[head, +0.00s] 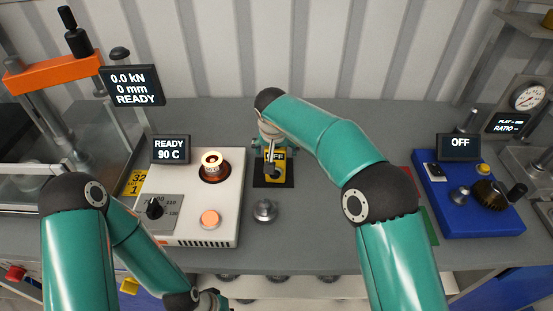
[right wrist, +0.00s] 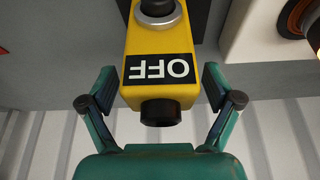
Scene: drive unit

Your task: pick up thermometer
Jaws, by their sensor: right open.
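The thermometer is a yellow handheld body with a black OFF display; in the head view the thermometer (head: 277,155) is at a dark pad (head: 287,181) on the grey bench, partly covered by my right gripper (head: 269,151). In the right wrist view the thermometer (right wrist: 160,60) shows close up, with a black end and a grey round part. My right gripper (right wrist: 158,73) is open, with one finger on each side of the yellow body and visible gaps between. My left gripper (head: 212,299) is low at the bottom edge, its fingers mostly hidden.
A white heater unit (head: 180,222) with a glowing ring (head: 211,160) stands just left of the thermometer. A small metal weight-like piece (head: 265,210) sits in front. A blue unit (head: 470,210) stands at right, a press (head: 50,75) at left.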

